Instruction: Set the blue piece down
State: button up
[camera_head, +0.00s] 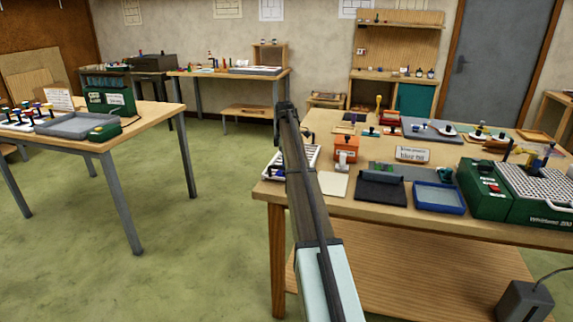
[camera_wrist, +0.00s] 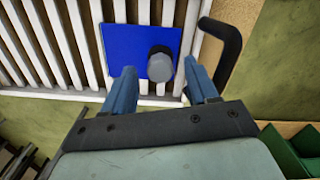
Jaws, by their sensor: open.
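The blue piece (camera_wrist: 128,48) is a flat blue square with a grey round knob (camera_wrist: 160,66) on it. In the wrist view it lies over the white slatted rack (camera_wrist: 60,60) and looks flat on the slats. My gripper (camera_wrist: 162,69) is open, with one blue finger on each side of the knob and gaps to it. In the head view my arm crosses in front of the white rack (camera_head: 304,152) at the table's left end. The blue piece and the fingers cannot be made out there.
A dark curved handle (camera_wrist: 232,45) stands beside the rack, close to my right finger. To the right on the table are an orange box (camera_head: 346,150), a dark pad (camera_head: 381,190), a blue tray (camera_head: 440,197) and a green machine (camera_head: 487,190). Open floor lies left of the table.

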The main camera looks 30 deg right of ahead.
notch_tip(320, 180, up, 10)
jog(key=shift+r, duration=0.15)
dwell(0.3)
jog(key=shift+a, duration=0.15)
